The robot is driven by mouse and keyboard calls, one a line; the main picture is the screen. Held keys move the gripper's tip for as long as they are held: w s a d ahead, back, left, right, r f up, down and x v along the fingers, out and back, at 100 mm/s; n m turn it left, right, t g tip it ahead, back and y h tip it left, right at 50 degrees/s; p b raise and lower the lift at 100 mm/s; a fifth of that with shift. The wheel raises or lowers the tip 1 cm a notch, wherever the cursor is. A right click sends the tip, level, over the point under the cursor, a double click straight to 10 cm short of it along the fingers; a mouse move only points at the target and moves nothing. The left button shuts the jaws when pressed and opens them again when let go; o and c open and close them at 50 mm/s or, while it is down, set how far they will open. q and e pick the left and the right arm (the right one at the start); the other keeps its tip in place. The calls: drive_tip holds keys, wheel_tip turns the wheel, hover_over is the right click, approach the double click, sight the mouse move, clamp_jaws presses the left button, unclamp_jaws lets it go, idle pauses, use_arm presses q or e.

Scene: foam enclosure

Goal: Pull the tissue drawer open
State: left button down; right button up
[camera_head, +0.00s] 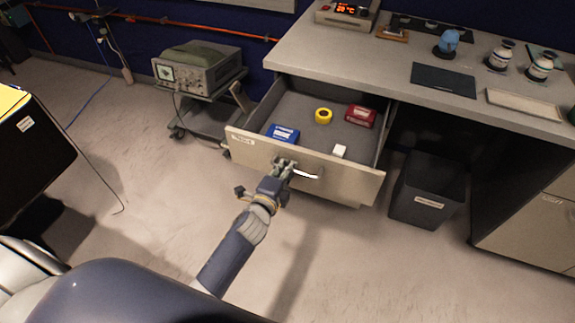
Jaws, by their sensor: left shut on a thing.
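The drawer (350,177) under the grey desk stands pulled well out, with its inside in view. A small label sits at the left of its front. Inside lie a blue box (283,134), a yellow ring-shaped roll (323,116), a red box (360,116) and a small white block (339,151). My left gripper (284,166) is at the drawer front, shut on the left part of the pale handle (307,175). The fingertips are small and partly hidden against the handle. My right gripper is not in view.
The desk (350,58) carries a device with a red display (347,12), a dark mat (443,80) and several small items. A dark bin (428,190) stands right of the drawer. A cart with an instrument (198,70) stands left. The floor in front is clear.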

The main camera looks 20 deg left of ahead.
use_arm(q)
drive_tip(key=shift+r, duration=0.1)
drive_tip(key=c, duration=2)
unclamp_jaws()
drive_tip(key=v, duration=1.2)
drive_tip(key=s+f+n+g, duration=0.2)
drive_tip(key=s+f, duration=0.2)
drive_tip(key=f, duration=0.5)
drive_tip(key=s+f+n+g, duration=0.3)
drive_tip(key=s+f, duration=0.1)
drive_tip(key=f, duration=0.6)
drive_tip(key=s+f+n+g, duration=0.2)
drive_tip(key=s+f, duration=0.1)
drive_tip(key=f, duration=0.6)
drive_tip(key=s+a+f+n+g, duration=0.1)
drive_tip(key=s+f+n+g, duration=0.1)
drive_tip(key=s+f, duration=0.3)
drive_tip(key=s+a+f+n+g, duration=0.1)
drive_tip(key=s+f+n+g, duration=0.2)
drive_tip(key=s, duration=1)
drive_tip(key=s+a+f+n+g, duration=0.1)
drive_tip(key=s+f+n, duration=0.3)
drive_tip(key=s+f, duration=0.5)
drive_tip(key=shift+a+g+y, duration=0.25)
drive_tip(key=shift+g+y, duration=0.05)
drive_tip(key=shift+g, duration=0.5)
